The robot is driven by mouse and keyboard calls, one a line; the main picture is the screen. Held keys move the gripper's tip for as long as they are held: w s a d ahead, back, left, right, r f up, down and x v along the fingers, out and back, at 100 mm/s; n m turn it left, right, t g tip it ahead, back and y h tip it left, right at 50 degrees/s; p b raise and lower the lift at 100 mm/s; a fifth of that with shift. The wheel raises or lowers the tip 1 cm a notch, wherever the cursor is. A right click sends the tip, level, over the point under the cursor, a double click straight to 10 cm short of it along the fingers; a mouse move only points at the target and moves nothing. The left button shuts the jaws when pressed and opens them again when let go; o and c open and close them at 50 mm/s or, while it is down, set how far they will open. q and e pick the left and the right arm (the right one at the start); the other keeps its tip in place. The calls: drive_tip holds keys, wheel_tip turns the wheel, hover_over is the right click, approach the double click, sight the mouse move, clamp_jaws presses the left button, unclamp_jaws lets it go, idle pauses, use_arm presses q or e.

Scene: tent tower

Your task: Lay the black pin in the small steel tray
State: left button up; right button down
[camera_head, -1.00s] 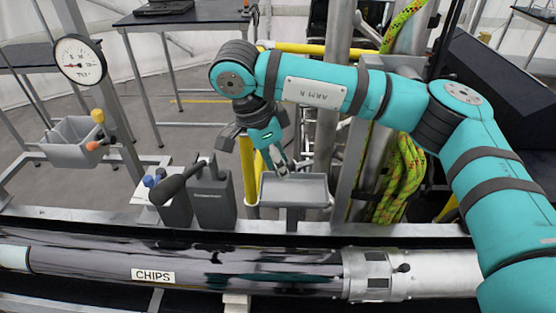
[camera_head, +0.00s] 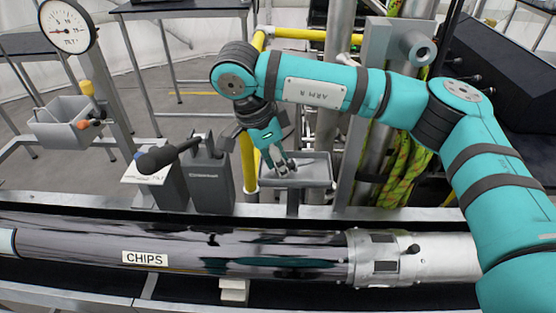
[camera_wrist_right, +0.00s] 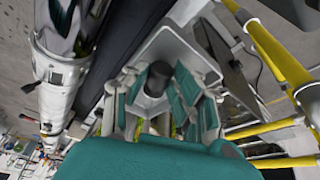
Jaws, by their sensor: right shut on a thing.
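The small steel tray (camera_head: 318,172) stands on a post behind the long tube in the head view. Its pale rim (camera_wrist_right: 190,42) also shows in the right wrist view. My right gripper (camera_head: 281,168) points down at the tray, its fingertips overlapping the tray's left half. In the wrist view my right gripper (camera_wrist_right: 157,95) is shut on the black pin (camera_wrist_right: 158,74), whose dark round end shows between the fingers against the tray. Whether the pin touches the tray floor cannot be told. The pin is hardly visible in the head view. My left gripper is not in view.
The tube labelled CHIPS (camera_head: 190,250) lies across the front. Grey holders with a black-handled tool (camera_head: 168,155) stand left of the tray. A grey bin (camera_head: 65,125) and a gauge (camera_head: 68,27) are further left. A yellow pole (camera_head: 247,160) rises just beside the tray.

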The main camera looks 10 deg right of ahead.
drive_tip(key=shift+f, duration=0.2)
idle(0.5)
drive_tip(key=c, duration=1)
unclamp_jaws()
drive_tip(key=shift+w+f, duration=0.1)
drive_tip(key=shift+r, duration=0.25)
drive_tip(key=v, duration=1.1)
drive_tip(key=shift+r, duration=0.3)
drive_tip(key=shift+a, duration=0.15)
